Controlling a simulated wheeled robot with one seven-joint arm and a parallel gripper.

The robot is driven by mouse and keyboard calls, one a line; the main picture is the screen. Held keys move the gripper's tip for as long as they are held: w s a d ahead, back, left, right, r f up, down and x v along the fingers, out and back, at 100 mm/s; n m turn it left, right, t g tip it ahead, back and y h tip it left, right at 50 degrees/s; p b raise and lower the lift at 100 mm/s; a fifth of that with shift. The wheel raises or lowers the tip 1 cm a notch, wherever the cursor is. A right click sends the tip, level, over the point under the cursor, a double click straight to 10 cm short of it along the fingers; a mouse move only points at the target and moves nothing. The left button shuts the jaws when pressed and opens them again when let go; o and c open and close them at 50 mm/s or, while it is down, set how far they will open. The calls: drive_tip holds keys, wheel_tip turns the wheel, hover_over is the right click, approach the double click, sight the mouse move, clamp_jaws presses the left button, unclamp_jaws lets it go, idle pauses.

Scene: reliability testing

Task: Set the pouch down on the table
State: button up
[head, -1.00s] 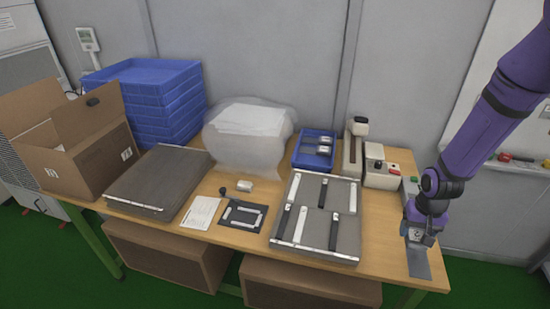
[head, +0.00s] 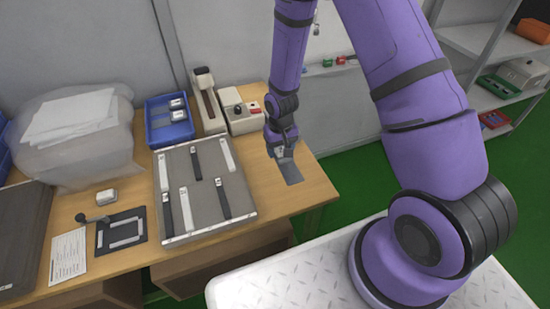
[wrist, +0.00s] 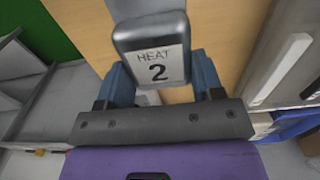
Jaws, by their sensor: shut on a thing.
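My gripper (head: 282,148) points down over the right end of the wooden table (head: 315,190), right of the grey foam tray. It is shut on a flat grey pouch (head: 290,173), which hangs below the fingers. In the wrist view the pouch (wrist: 152,52) sits between the two blue-grey fingers (wrist: 160,82), with a white label reading "HEAT 2" facing the camera. Bare wood shows behind it. I cannot tell whether its lower edge touches the table.
The foam tray (head: 165,236) holds several black and white strips. A blue bin (head: 158,139) and a boxy device with buttons (head: 240,122) stand behind. Bare tabletop lies around the pouch; the table's right edge is close, with green floor beyond.

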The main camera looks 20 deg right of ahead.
drive_tip(key=shift+f, duration=2.9)
drive_tip(key=o, duration=0.9)
drive_tip(key=shift+f, duration=0.1)
wheel_tip(320, 180, up, 13)
drive_tip(key=shift+f, duration=0.15)
wheel_tip(320, 180, up, 13)
drive_tip(key=s+d+t, duration=0.1)
drive_tip(key=d, duration=0.1)
wheel_tip(320, 180, up, 11)
drive_tip(key=t, duration=0.2)
hover_over(280, 160)
drive_tip(key=s+d, duration=0.2)
drive_tip(key=d, duration=0.3)
drive_tip(key=s+d+r+t, duration=0.1)
drive_tip(key=s+r, duration=0.6)
drive_tip(key=s, duration=0.2)
drive_tip(key=s+d+r+t, duration=0.1)
drive_tip(key=s+r, duration=0.6)
drive_tip(key=s, duration=0.3)
drive_tip(key=shift+s+d, duration=0.15)
drive_tip(key=shift+d, duration=0.1)
